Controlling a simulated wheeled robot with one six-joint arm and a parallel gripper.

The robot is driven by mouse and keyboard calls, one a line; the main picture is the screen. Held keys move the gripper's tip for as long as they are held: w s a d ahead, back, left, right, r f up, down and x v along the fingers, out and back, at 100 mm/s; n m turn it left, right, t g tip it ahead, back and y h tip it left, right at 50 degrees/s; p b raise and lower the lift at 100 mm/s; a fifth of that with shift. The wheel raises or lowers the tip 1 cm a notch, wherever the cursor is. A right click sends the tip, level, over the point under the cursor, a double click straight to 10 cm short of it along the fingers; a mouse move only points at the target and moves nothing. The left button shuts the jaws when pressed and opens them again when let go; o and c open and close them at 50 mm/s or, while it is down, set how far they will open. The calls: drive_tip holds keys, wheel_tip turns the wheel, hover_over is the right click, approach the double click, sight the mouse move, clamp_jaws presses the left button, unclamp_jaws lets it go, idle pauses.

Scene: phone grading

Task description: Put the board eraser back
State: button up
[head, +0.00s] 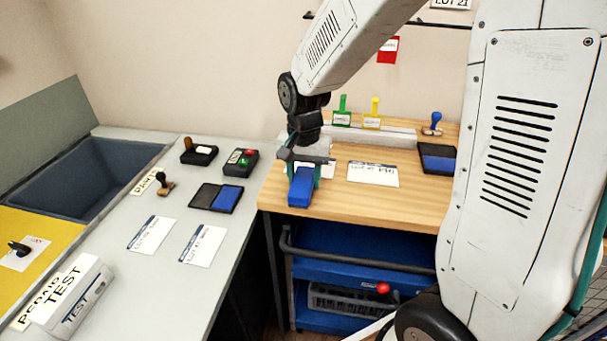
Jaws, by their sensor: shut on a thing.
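A blue block (301,188), which looks like the board eraser, is between the fingers of my gripper (304,172). My gripper points down and is shut on it at the left front part of the wooden table (340,203). I cannot tell whether the block touches the table top or hangs just above it. A dark ledge (440,24) runs along the wall at the top, below a card reading LOT 21, partly cut off by the frame.
A white card (373,173), an open ink pad (437,160) and a blue-handled stamp (434,122) lie right of my gripper. Green (342,112) and yellow (374,114) tags stand behind. The left grey counter (130,275) holds stamps, pads, cards and a white box (75,297).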

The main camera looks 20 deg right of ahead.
sight(304, 176)
drive_tip(key=o, duration=1)
drive_tip(key=shift+o, duration=0.2)
drive_tip(key=shift+r, duration=0.1)
wheel_tip(304, 176, up, 12)
drive_tip(key=s+d+r+n+t, duration=0.1)
drive_tip(key=s+n, duration=0.6)
drive_tip(key=s, duration=1.6)
drive_tip(key=shift+s+d+r, duration=0.2)
drive_tip(key=shift+d+r, duration=0.35)
drive_tip(key=shift+r, duration=0.05)
